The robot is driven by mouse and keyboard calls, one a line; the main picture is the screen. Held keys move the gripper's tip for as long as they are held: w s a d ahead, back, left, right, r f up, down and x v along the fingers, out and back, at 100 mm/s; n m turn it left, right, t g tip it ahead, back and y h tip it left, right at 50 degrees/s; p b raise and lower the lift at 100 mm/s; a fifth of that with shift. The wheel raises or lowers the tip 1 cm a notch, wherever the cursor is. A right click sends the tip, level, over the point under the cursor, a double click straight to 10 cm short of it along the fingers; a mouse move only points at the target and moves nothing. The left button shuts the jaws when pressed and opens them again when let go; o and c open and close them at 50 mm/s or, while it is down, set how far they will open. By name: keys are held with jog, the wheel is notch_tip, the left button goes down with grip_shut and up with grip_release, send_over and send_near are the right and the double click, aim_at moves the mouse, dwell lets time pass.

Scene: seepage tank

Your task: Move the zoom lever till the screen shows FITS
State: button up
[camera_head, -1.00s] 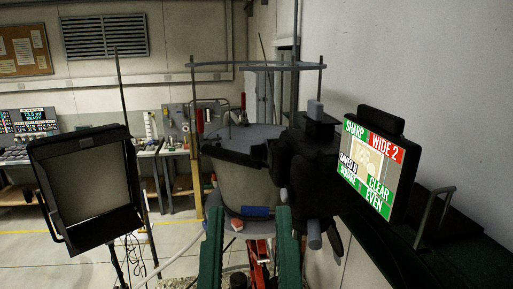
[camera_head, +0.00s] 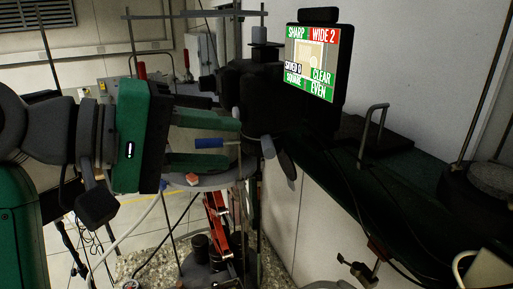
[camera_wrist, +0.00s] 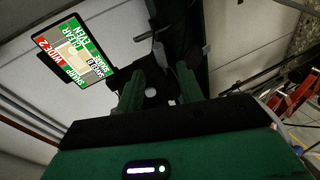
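The screen (camera_head: 312,62) at the upper middle reads WIDE 2 in red, with SHARP, SQUARE, CLEAR and EVEN in green and SAVED 0. It also shows in the wrist view (camera_wrist: 73,58). Left of it stands the black camera body (camera_head: 250,92), with a grey knob (camera_head: 259,35) on top and a grey cylinder (camera_head: 268,147) low at the front. I cannot tell which part is the zoom lever. My gripper (camera_head: 234,142) is open and points right, its fingertips just left of the grey cylinder. In the wrist view, the fingers (camera_wrist: 158,92) are apart with dark camera parts beyond.
A red jack (camera_head: 219,225) stands below my gripper. A ring frame (camera_head: 200,13) rises behind.

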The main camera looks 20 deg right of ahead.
aim_at(268, 141)
jog(key=p+x, duration=0.1)
jog(key=x, duration=0.7)
grip_shut()
